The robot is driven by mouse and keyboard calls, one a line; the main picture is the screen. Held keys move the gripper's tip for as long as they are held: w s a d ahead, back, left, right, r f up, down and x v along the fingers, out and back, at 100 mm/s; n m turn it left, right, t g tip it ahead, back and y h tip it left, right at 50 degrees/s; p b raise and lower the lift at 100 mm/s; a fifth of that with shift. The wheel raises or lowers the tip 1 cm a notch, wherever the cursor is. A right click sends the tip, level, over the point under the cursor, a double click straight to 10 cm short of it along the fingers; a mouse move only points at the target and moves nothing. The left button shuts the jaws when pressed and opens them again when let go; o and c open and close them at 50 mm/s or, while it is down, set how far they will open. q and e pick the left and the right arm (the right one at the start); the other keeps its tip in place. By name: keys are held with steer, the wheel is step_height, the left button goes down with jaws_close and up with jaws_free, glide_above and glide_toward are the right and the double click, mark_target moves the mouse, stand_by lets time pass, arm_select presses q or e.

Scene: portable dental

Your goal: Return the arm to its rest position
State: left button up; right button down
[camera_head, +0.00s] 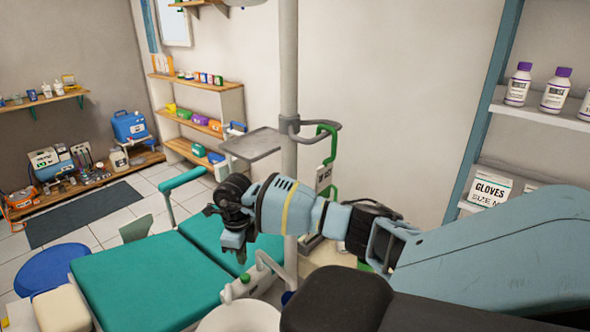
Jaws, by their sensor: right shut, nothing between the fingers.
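My right arm (480,245) comes in from the right and stretches across the lower middle of the head view. It is light blue with black joints and a yellow band. My right gripper (241,257) is at its left end, pointing down, above or in front of the teal dental chair (150,283). The gripper is small and dark here; it is shut and holds nothing. I cannot tell whether it touches the chair. My left gripper is not in view.
A grey pole (289,80) with a small tray (250,143) stands behind my arm. A right-hand shelf (545,117) holds bottles and a gloves box (489,192). A blue stool (52,270) is at left. Open tiled floor (150,200) lies beyond the chair.

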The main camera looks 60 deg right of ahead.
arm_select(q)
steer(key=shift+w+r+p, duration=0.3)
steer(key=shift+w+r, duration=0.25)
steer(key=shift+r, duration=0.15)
arm_select(e)
steer(key=shift+r, duration=0.95)
